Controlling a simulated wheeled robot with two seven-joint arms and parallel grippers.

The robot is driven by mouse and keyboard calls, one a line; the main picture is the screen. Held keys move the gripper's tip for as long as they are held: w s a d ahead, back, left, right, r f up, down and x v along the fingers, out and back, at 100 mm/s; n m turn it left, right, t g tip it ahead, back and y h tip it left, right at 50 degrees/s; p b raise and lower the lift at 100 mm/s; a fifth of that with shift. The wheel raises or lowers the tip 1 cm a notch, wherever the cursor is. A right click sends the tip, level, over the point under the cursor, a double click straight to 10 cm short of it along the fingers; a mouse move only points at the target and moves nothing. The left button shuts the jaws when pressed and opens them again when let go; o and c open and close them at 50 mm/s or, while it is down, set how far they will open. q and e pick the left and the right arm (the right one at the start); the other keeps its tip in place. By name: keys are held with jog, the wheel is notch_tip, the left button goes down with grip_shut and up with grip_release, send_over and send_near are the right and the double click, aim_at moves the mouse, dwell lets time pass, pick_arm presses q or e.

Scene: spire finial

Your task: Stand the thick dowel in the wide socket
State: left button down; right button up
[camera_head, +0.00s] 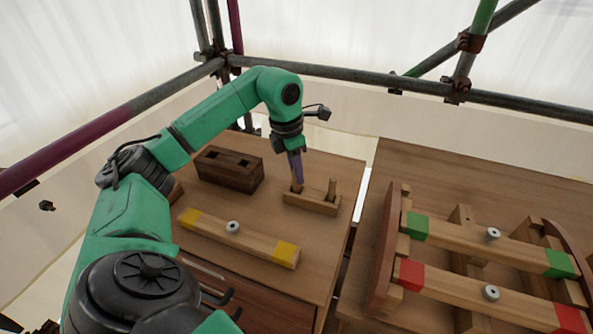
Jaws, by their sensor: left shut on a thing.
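My left gripper (297,177) points down at the light wooden rack (313,204) and is shut on a dowel (297,188), whose lower part shows just below the fingers. The dowel is upright at the rack's left end; I cannot tell whether its foot is still seated. A second dowel (332,188) stands upright at the rack's right end. The dark wooden block (229,170) with two dark sockets in its top stands to the left of the rack. The held dowel looks like the thicker one, but the gripper hides its top. My right gripper is out of view.
A beam with yellow ends (256,244) lies in front of the rack. On the right table, beams with green ends (455,238) and red ends (470,289) rest in a wooden frame. A gap separates the tables. Scaffold poles (345,77) cross behind.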

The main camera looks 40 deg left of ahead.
pick_arm(q)
jog(key=shift+f, duration=0.1)
jog(key=c, duration=0.7)
grip_release()
jog(key=shift+r, duration=0.55)
jog(key=r, duration=0.3)
jog(key=s+r+p, duration=0.1)
jog(key=r, duration=0.3)
jog(key=r+p, duration=0.1)
jog(key=r, duration=0.3)
jog(key=shift+s+a, duration=0.35)
jog(key=shift+a, duration=0.05)
